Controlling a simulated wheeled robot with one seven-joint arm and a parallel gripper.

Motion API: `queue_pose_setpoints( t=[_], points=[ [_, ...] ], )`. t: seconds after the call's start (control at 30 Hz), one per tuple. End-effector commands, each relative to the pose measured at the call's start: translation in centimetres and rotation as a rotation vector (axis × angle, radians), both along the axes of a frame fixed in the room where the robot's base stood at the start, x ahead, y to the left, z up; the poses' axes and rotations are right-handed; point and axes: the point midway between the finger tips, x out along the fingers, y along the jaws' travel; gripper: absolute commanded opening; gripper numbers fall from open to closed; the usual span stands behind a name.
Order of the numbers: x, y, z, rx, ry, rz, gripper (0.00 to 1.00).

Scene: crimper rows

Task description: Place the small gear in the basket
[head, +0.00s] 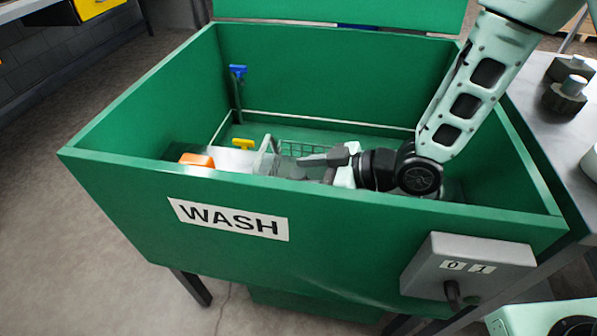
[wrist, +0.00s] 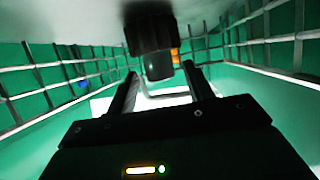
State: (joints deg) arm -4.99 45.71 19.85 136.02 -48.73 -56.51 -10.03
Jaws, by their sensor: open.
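My gripper (head: 318,158) reaches low into the green wash tub, its fingers pointing left. In the wrist view its two fingers (wrist: 160,72) are apart. A dark stepped round part (wrist: 150,32), which looks like the small gear, shows just beyond and between the fingertips. Its narrower end points down in the picture, and I cannot tell whether it touches a finger. The wire basket (head: 305,149) lies inside the tub, partly hidden by my gripper and the front wall. Its grid walls (wrist: 270,52) run along both sides of the wrist view. The gear is not clear in the head view.
The tub's high walls (head: 300,218) surround my gripper. Inside are an orange block (head: 197,160), a yellow-handled tool (head: 243,143) and a blue-topped brush (head: 238,72). Two dark gear-like parts (head: 564,98) stand on the grey table (head: 535,98) at right. A control box (head: 468,272) juts from the front.

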Motion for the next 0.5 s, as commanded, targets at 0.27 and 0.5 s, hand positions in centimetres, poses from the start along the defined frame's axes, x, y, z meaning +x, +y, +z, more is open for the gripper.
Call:
queue_pose_setpoints(
  t=[0.27,0.5],
  points=[
    [-1.2,-4.1,1.9,-0.001,0.001,-0.004,0.52],
    [-1.7,-5.2,2.3,0.000,0.001,0.000,0.52]
  ],
)
